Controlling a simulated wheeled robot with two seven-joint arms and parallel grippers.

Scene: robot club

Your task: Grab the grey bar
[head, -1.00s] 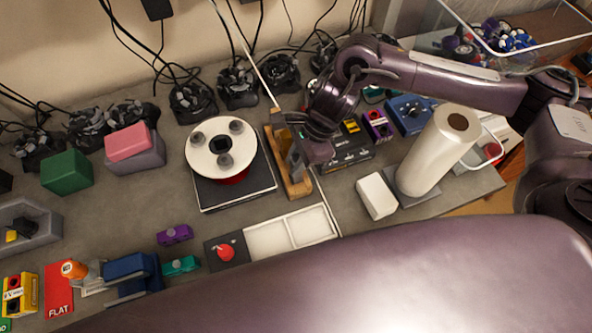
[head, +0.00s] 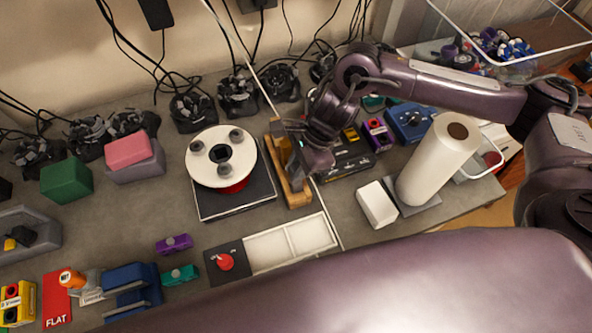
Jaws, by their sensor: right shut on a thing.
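A wooden block-like stand (head: 298,199) sits on the bench right of the round white-topped device. The grey bar (head: 296,166) shows as a small grey piece at the stand, partly hidden by my right gripper. My right gripper (head: 304,162) reaches in from the right above the stand and is shut on the grey bar. Its fingertips are small and dark here, so the exact contact is hard to see. The bar still appears to be at the stand; I cannot tell whether it is clear of it. My left gripper is not in view.
The white-topped device (head: 222,160) stands close left of the stand. A white paper roll (head: 436,165) and a white box (head: 377,204) stand to the right. A white tray (head: 290,242) lies in front. Several dark cabled devices line the wall.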

